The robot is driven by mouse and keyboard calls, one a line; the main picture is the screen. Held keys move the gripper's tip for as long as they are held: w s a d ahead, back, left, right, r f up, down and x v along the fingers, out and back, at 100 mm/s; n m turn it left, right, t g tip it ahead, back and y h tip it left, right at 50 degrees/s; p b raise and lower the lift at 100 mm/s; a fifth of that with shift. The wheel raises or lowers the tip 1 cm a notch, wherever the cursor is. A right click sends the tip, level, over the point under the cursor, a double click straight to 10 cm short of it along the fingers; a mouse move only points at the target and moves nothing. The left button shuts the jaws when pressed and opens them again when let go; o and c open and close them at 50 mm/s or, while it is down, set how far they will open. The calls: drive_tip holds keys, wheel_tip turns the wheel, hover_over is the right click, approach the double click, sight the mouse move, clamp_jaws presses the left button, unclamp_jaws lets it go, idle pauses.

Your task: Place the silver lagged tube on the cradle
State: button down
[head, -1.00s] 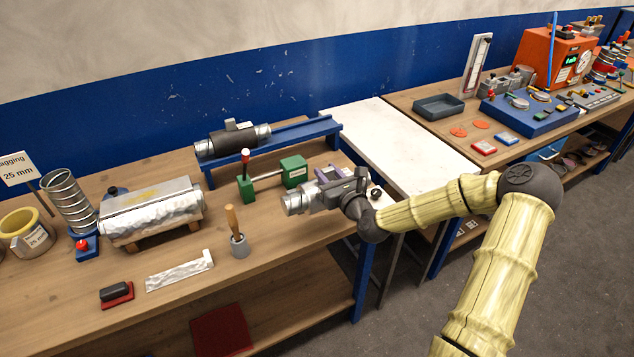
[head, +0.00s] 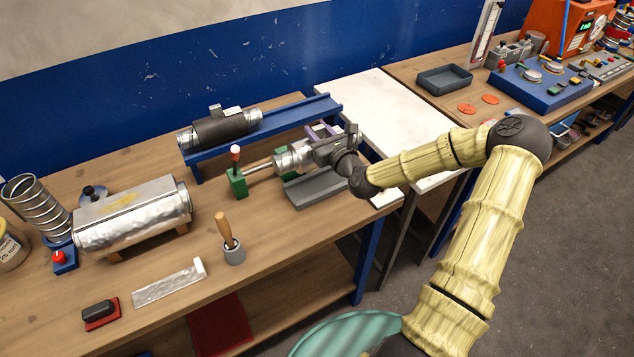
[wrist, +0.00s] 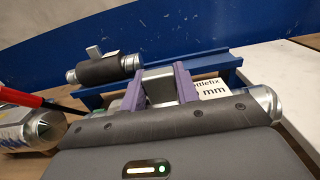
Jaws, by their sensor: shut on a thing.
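My gripper (head: 322,147) is shut on a silver tube (head: 290,161), whose ribbed metal end sticks out to the left. In the wrist view the purple fingers (wrist: 160,86) close on it, with a white label and a metal end (wrist: 265,100) at the right. The tube is up above a grey trough-shaped cradle (head: 318,190); the gripper hides part of it, and I cannot tell the exact gap. Another silver foil-wrapped tube (head: 130,215) lies on wooden supports at the left.
A dark-wrapped tube (head: 222,130) lies on a blue raised rail (head: 285,128) behind my gripper. A green clamp (head: 237,182) with an upright handle stands left of the cradle. A wooden-handled tool (head: 228,235) stands in front. The white tabletop (head: 400,125) at right is clear.

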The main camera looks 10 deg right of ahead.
drive_tip(key=f, duration=0.3)
drive_tip(key=f+p, duration=0.1)
drive_tip(key=f, duration=0.2)
drive_tip(key=shift+d, duration=0.2)
drive_tip(key=shift+a+f, duration=0.1)
drive_tip(key=shift+a, duration=0.2)
drive_tip(key=shift+s+f, duration=0.1)
drive_tip(key=shift+f, duration=0.2)
drive_tip(key=shift+d+f+p, duration=0.15)
drive_tip(key=shift+f+p, duration=0.35)
drive_tip(key=shift+f, duration=1.05)
drive_tip(key=shift+f, duration=0.2)
drive_tip(key=c, duration=1.1)
unclamp_jaws()
drive_tip(key=shift+o, duration=0.2)
